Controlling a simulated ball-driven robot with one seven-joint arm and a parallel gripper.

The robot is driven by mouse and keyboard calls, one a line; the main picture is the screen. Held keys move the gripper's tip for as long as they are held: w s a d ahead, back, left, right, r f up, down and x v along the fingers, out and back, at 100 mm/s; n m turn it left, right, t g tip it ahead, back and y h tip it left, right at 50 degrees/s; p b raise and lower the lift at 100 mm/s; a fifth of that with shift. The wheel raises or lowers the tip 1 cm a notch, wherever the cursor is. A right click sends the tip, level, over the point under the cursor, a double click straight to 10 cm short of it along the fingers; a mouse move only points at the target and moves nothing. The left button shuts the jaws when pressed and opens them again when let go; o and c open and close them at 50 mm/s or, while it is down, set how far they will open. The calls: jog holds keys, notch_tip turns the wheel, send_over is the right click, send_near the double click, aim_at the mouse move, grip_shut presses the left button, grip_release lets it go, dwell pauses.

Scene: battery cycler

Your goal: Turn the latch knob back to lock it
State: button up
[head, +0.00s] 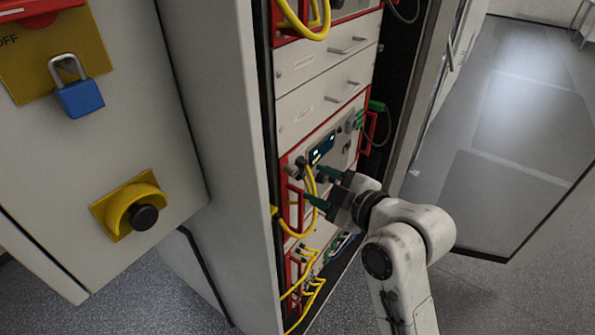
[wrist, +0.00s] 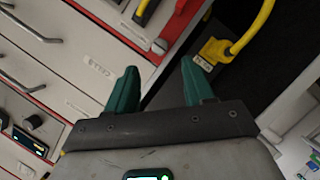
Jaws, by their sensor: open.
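My gripper (head: 317,186) is open in front of the red-framed module in the rack. Its two green fingers are apart and empty in the wrist view (wrist: 158,66). A small silver knob (wrist: 160,46) sits by the module's red edge, just beyond the gap between the fingertips and apart from them. I take it for the latch knob, but I cannot tell whether it is locked. In the head view I cannot make this knob out clearly among the cables and fingers.
A yellow cable with a plug (wrist: 214,50) is close to the right finger. Yellow cables (head: 312,190) hang before the module. A black knob (wrist: 33,122) is at left. The open rack door (head: 440,70) stands right. A blue padlock (head: 80,97) hangs on the left cabinet.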

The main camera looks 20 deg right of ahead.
aim_at(295, 173)
jog(key=x, duration=0.8)
jog(key=shift+p, duration=0.3)
jog(key=shift+c, duration=0.4)
grip_shut()
